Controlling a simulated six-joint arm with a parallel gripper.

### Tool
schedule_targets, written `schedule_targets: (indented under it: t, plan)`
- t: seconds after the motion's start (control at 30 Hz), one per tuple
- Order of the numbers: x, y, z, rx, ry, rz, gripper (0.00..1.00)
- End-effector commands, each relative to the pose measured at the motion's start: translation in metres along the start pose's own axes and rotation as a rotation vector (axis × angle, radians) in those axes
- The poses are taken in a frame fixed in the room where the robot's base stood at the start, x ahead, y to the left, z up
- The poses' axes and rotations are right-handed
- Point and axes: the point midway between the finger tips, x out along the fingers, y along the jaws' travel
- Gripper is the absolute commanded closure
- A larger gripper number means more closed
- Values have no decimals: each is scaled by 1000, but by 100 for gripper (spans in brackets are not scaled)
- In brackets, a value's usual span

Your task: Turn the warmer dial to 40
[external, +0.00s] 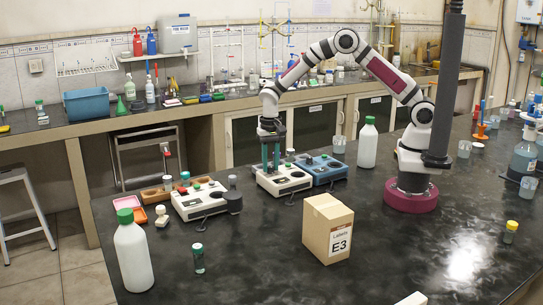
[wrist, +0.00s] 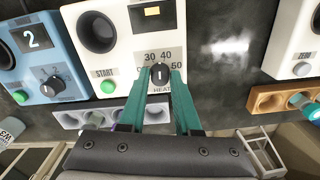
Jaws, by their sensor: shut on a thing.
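The warmer (external: 284,182) is a white box on the black bench in the external view. Its face (wrist: 128,48) fills the upper middle of the wrist view, with a green START button, a round well and a small display. The black warmer dial (wrist: 160,74) sits below the printed numbers 30, 40 and 50. Its white mark points roughly up, around 30 to 40; I cannot tell exactly where. My gripper (wrist: 160,78) is shut on the dial, one teal finger on each side. In the external view my gripper (external: 271,166) points straight down at the warmer.
A blue unit marked 2 (wrist: 40,62) stands close beside the warmer. Another white unit (external: 200,201) with a ZERO button is on the other side. A cardboard box marked E3 (external: 325,228) and a green-capped white bottle (external: 367,145) stand nearby.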

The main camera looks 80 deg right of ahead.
Motion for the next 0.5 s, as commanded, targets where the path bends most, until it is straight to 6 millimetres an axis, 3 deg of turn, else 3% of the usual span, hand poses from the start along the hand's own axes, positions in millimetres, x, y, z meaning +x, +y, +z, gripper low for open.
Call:
schedule_targets:
  t: [0.5]
  plan:
    - [-1, 0, 0, 307, 0, -1, 100]
